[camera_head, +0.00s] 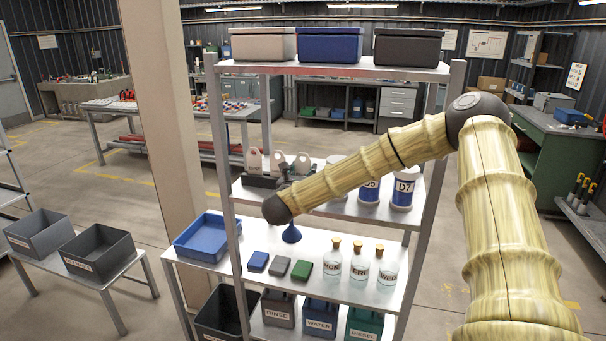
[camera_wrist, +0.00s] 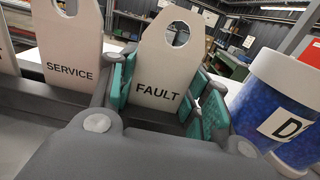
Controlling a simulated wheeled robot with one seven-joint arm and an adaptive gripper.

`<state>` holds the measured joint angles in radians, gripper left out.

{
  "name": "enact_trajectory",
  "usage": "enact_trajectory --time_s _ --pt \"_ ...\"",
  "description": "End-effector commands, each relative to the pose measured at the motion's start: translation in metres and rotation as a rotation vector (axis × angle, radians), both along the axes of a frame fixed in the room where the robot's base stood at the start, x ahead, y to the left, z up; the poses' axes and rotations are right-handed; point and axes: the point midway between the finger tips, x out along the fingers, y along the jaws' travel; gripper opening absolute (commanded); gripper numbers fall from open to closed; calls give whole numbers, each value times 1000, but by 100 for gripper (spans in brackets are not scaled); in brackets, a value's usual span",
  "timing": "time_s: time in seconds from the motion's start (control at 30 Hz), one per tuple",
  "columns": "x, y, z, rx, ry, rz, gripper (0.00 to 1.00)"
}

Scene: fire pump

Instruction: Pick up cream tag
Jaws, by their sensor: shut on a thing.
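A cream tag marked FAULT (camera_wrist: 165,65), with a round hole near its top, stands upright in the wrist view. My gripper (camera_wrist: 165,95) has its teal-padded fingers on either side of this tag and is shut on it. The tag's lower edge is hidden behind my gripper. To its left is a similar tag marked SERVICE (camera_wrist: 70,45). In the head view several such tags stand in a row on the shelf, one at the left (camera_head: 253,160); my gripper (camera_head: 288,172) is partly hidden there by my arm.
A blue and white tub (camera_wrist: 285,105) stands close on the right of my gripper. The tags stand at a dark holder (camera_head: 259,181) on the middle shelf. A blue funnel (camera_head: 291,233), sponges (camera_head: 280,266) and glass bottles (camera_head: 359,266) are on the shelf below. Bins (camera_head: 330,45) sit on top.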

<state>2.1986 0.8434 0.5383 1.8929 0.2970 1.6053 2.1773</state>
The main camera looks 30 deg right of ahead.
Motion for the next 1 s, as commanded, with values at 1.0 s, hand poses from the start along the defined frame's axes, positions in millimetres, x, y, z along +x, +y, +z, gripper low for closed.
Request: enact_trajectory --time_s 1.0 --pt "-84 37 40 2 -2 2 31"
